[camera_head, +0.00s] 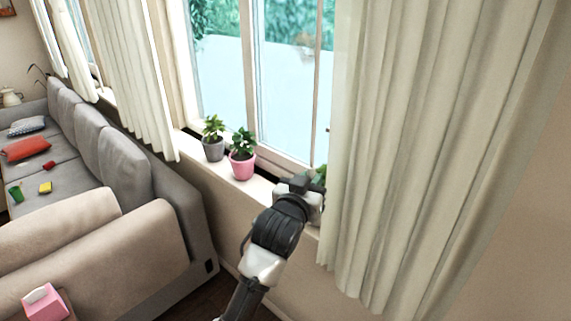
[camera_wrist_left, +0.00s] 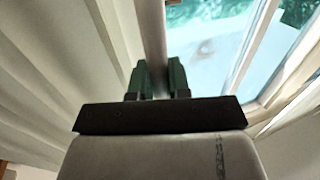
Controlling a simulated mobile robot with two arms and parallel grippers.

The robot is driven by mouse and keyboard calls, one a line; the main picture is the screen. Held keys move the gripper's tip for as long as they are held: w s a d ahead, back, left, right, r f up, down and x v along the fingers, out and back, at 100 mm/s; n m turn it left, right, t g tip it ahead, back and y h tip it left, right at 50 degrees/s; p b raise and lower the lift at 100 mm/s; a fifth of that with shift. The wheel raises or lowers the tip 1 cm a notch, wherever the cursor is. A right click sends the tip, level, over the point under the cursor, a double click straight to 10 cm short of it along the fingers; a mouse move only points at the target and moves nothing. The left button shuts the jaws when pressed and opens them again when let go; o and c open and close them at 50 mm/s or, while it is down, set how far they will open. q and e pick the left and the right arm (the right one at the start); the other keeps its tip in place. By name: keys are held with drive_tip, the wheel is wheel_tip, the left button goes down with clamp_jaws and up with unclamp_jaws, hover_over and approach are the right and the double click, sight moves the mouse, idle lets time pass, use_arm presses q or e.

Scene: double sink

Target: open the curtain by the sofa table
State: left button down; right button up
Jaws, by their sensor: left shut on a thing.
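The cream curtain (camera_head: 430,150) hangs in folds at the right of the window in the head view. It also fills the left of the left wrist view (camera_wrist_left: 50,80). My left gripper (camera_head: 318,176) is at the curtain's left edge, just above the windowsill, and its fingertips are partly hidden. In the left wrist view its two green fingers (camera_wrist_left: 159,78) are shut on the curtain's edge, which runs up between them. The window's glass shows to the left of this curtain in the head view. My right gripper is not in view.
A pink pot (camera_head: 242,166) and a grey pot (camera_head: 213,148) with plants stand on the sill. Another curtain (camera_head: 130,75) hangs left of the window. A grey sofa (camera_head: 125,160) and a beige armrest (camera_head: 95,245) fill the left; a pink box (camera_head: 45,303) is at lower left.

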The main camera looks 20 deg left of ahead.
use_arm(q)
drive_tip(key=shift+s+d, duration=0.35)
drive_tip(key=shift+d, duration=0.45)
drive_tip(key=shift+s+d, duration=0.3)
drive_tip(key=shift+d, duration=0.5)
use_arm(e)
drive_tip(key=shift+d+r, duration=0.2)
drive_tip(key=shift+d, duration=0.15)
use_arm(q)
drive_tip(key=c, duration=1.1)
unclamp_jaws()
drive_tip(key=shift+s+f, duration=0.1)
drive_tip(key=shift+s, duration=0.2)
drive_tip(key=s+b, duration=0.1)
drive_tip(key=s, duration=0.2)
drive_tip(key=s+b, duration=0.1)
drive_tip(key=s, duration=0.2)
drive_tip(key=s+a+b, duration=0.1)
drive_tip(key=s, duration=0.3)
drive_tip(key=shift+s+b, duration=0.1)
drive_tip(key=shift+b, duration=0.2)
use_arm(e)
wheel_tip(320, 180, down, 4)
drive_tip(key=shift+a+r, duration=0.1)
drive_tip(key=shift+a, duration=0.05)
